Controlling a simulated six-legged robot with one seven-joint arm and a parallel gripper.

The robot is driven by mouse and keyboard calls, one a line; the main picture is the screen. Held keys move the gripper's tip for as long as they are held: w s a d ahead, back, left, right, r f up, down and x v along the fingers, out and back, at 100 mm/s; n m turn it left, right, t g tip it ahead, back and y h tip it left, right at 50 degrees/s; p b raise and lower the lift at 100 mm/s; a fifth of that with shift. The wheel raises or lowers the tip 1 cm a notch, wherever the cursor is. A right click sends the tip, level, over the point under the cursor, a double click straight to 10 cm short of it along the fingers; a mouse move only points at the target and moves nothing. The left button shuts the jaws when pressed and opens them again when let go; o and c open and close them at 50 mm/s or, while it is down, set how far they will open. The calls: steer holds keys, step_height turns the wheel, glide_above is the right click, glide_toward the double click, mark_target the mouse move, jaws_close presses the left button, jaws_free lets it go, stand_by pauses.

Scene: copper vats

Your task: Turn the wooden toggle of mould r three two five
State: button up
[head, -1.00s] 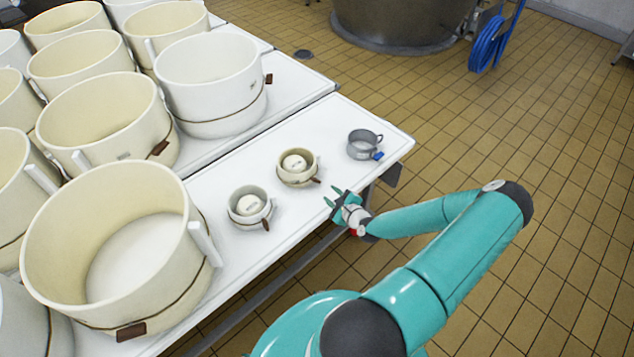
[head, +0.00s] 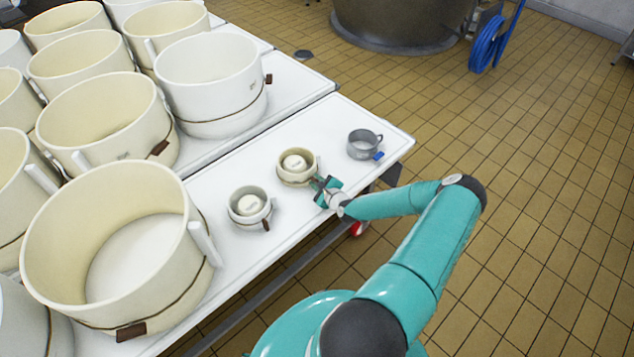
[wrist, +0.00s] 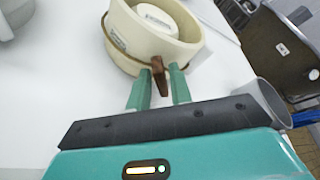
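A small cream mould (head: 284,178) with a white round piece inside stands in the middle of the small moulds on the white table. Its brown wooden toggle (wrist: 158,72) hangs at its side in the wrist view, where the mould (wrist: 124,40) also shows. My gripper (head: 317,183) is at this mould's near right side. In the wrist view my gripper (wrist: 160,70) has its green fingers apart, one on each side of the toggle, with narrow gaps visible. The labels are too small to read, so I cannot confirm the mould's number.
A grey metal cup (head: 360,151) with a blue tab stands to the right. Several large moulds (head: 105,280) crowd the left side. The white table (head: 330,118) is bare behind the small moulds.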

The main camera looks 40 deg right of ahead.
jaws_close()
steer(key=shift+n+h, duration=0.3)
steer(key=shift+n, duration=0.3)
steer(key=shift+o, duration=1.7)
jaws_free()
